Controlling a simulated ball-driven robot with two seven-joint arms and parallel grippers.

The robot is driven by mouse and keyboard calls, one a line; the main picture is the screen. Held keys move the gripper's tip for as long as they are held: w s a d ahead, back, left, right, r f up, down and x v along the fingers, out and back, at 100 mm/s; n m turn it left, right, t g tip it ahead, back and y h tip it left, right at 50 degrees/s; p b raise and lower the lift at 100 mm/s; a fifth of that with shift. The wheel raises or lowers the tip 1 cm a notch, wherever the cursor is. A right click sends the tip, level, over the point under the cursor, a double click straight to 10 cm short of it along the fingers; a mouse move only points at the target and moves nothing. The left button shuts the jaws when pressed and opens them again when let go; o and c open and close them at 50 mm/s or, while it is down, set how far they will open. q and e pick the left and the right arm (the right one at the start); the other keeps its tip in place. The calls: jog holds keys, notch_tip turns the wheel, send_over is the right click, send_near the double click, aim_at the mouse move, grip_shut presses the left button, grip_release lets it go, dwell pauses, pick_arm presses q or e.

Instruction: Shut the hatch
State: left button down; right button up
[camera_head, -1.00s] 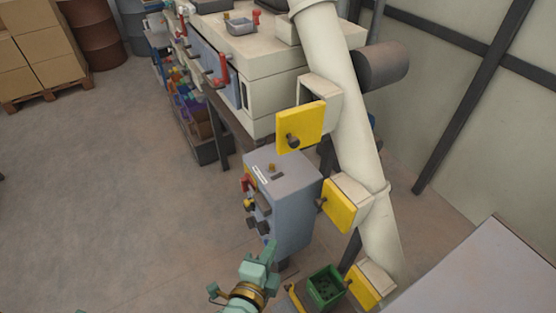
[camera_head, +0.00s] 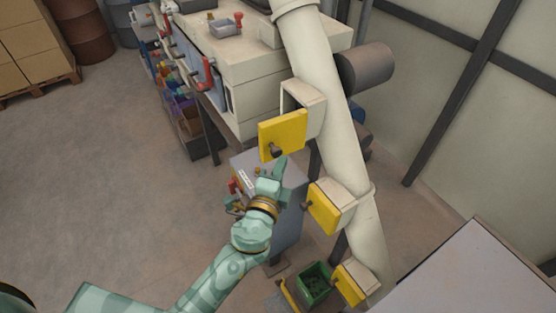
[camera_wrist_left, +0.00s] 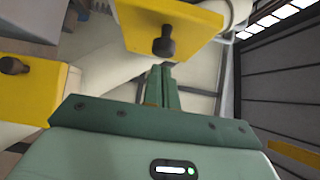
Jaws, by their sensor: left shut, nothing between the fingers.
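The upper yellow hatch door (camera_head: 283,134) hangs open on its box (camera_head: 318,106) on the slanting pipe; the box's open mouth shows above it. A dark knob (camera_head: 275,151) sticks out of its face. My left gripper (camera_head: 280,166) is shut and empty, just below the door and knob. In the left wrist view my finger tips (camera_wrist_left: 161,72) point up toward this door (camera_wrist_left: 180,22) and its knob (camera_wrist_left: 164,42), with a gap seeming to show between. My right gripper is not in view.
Two more yellow doors, a middle one (camera_head: 323,209) and a lower one (camera_head: 347,287), sit on boxes down the pipe (camera_head: 343,150). A grey control cabinet (camera_head: 290,205) stands behind my left gripper. A green crate (camera_head: 314,284) is low. Open floor lies left.

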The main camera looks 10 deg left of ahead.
pick_arm(q)
jog(key=shift+w+a, duration=0.3)
jog(key=shift+a, duration=0.1)
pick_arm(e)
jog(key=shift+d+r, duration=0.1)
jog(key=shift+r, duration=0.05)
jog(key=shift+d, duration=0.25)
pick_arm(q)
jog(key=shift+a, duration=0.15)
